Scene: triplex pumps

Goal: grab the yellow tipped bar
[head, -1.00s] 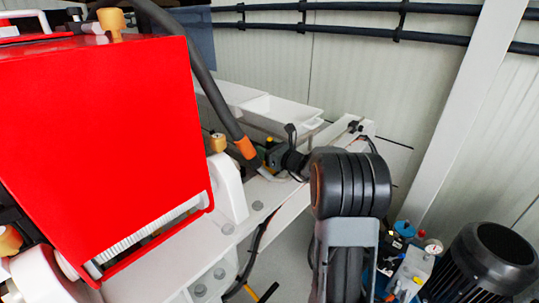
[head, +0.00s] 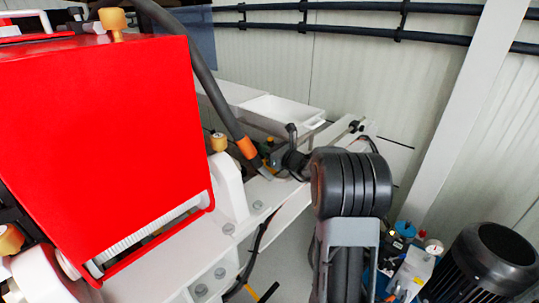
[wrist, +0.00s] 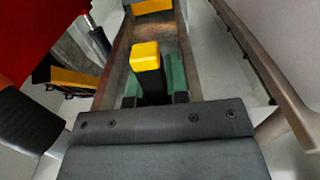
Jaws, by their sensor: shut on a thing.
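The yellow tipped bar (wrist: 146,56) stands in the middle of the wrist view, with a bright yellow end and a dark shaft. My gripper (wrist: 154,88) has green pads on both sides of the dark shaft and is shut on it, just below the yellow end. The lower part of the bar is hidden by the gripper body. In the head view my gripper (head: 268,151) is small, beside the orange hose collar, and the bar cannot be made out clearly there.
A red housing (head: 100,140) fills the left. A dark hose with an orange collar (head: 246,147) runs close to my gripper. A white open tray (head: 283,110) lies behind. A black motor (head: 490,262) and small fittings stand at the lower right.

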